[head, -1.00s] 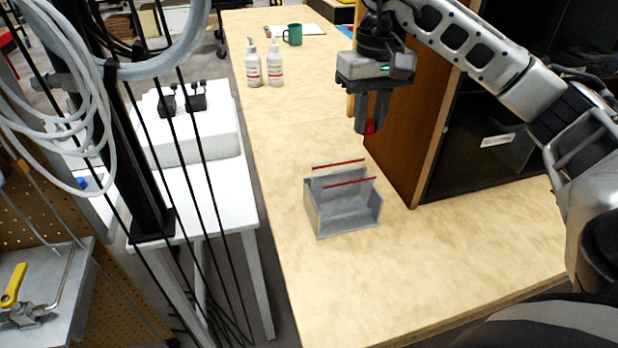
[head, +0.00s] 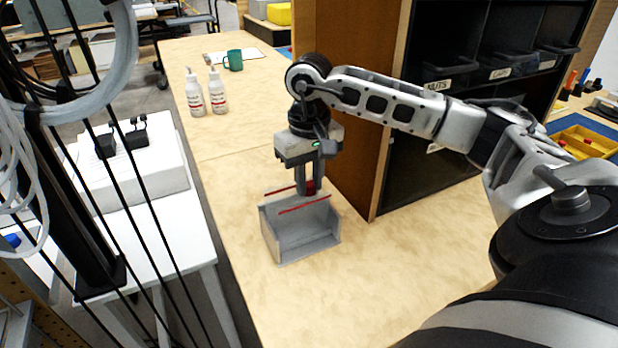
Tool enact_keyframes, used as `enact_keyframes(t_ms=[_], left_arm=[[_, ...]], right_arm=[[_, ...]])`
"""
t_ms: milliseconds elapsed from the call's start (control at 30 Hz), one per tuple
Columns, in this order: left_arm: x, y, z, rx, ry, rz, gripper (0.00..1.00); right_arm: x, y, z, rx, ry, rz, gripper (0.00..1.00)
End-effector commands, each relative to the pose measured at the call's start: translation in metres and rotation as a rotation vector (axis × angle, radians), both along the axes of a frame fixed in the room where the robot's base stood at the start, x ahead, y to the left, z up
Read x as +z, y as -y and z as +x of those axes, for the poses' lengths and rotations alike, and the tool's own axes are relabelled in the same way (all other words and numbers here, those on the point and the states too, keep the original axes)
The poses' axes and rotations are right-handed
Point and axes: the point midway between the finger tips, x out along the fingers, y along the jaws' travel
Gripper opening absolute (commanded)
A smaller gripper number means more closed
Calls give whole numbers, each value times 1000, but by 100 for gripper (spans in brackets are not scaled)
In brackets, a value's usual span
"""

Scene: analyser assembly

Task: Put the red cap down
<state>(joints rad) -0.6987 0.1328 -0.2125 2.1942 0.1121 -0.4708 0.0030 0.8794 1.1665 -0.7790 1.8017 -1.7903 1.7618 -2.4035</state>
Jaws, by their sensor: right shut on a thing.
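The red cap (head: 310,187) is between the fingers of my right gripper (head: 306,189), which is shut on it and points down. The gripper is at the back of a grey open-fronted holder (head: 302,244) with red-edged clear panels. From this angle the fingertips overlap the upper panel edge, and I cannot tell whether the cap touches the holder or hangs behind or above it. The lower fingertips are partly hidden by the holder. My left gripper is not in view.
A wooden cabinet (head: 345,110) with dark shelf bins stands right of the gripper. Two white bottles (head: 206,94) and a green mug (head: 233,60) stand farther back. The wooden table (head: 270,310) is bare in front of the holder. A yellow tray (head: 598,141) is at far right.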

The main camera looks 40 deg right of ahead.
Motion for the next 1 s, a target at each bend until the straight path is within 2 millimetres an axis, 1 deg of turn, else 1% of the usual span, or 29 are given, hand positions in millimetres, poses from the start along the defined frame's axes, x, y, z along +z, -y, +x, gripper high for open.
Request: enact_keyframes(t_ms=[167,500,667,700,733,767,1000], left_arm=[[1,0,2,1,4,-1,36],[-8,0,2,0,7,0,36],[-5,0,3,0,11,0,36],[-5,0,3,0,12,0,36],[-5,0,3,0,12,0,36],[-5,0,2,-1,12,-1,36],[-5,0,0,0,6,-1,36]], right_arm=[[1,0,0,-1,1,0,1],[-10,0,0,-1,1,0,1],[-11,0,0,-1,1,1,1],[-11,0,0,-1,0,0,30],[-11,0,0,-1,0,0,38],[-11,0,0,-1,0,0,43],[-10,0,0,-1,0,0,43]])
